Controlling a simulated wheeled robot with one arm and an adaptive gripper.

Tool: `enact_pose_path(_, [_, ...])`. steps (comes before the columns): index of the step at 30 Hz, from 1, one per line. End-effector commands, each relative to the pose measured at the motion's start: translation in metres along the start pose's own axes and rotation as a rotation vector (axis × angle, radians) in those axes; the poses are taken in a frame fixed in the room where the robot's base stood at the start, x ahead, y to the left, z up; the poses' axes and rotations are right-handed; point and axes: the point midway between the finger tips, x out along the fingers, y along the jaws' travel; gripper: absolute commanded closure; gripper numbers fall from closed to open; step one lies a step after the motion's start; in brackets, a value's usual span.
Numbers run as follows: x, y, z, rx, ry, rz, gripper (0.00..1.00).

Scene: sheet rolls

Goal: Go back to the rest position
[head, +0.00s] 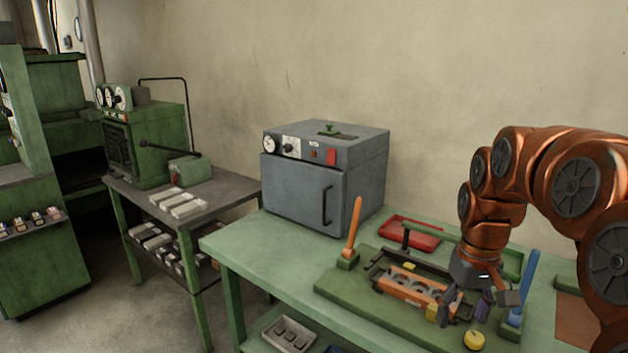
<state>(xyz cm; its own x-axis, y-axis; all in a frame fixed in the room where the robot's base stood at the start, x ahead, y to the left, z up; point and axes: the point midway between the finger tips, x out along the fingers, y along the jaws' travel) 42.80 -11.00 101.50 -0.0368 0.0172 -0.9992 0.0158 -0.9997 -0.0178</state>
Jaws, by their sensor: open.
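My gripper (478,303) hangs at the end of my copper-coloured arm on the right of the head view. It points down over the right part of the green board (345,290) on the table. Its dark fingers are apart. A small purple piece (484,306) shows by the fingers; I cannot tell whether they touch it. An orange-brown fixture (413,288) with round recesses lies just left of the gripper. A yellow knob (474,340) is below it, and a blue upright handle (525,285) stands close on its right.
An orange upright handle (354,228) stands at the board's left. A red tray (410,233) lies behind the board. A grey oven (305,190) stands at the table's back left. The green table (240,243) is bare at its front left. A darker side table (225,187) stands further left.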

Motion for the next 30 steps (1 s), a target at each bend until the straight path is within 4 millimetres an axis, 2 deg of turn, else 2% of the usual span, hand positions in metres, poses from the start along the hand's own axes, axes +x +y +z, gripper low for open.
enact_pose_path(1, [-0.005, -0.014, 0.015, -0.013, -0.008, 0.001, 0.32])
enact_pose_path(3, [-0.007, -0.029, 0.032, -0.021, -0.014, 0.002, 0.32])
enact_pose_path(9, [-0.004, -0.067, 0.087, -0.036, -0.046, 0.003, 0.32])
enact_pose_path(15, [0.005, -0.093, 0.146, -0.029, -0.076, 0.01, 0.32])
enact_pose_path(21, [0.018, -0.108, 0.202, -0.006, -0.106, 0.015, 0.32])
enact_pose_path(25, [0.026, -0.112, 0.223, 0.008, -0.115, 0.016, 0.32])
enact_pose_path(30, [0.03, -0.114, 0.234, 0.017, -0.12, 0.017, 0.32])
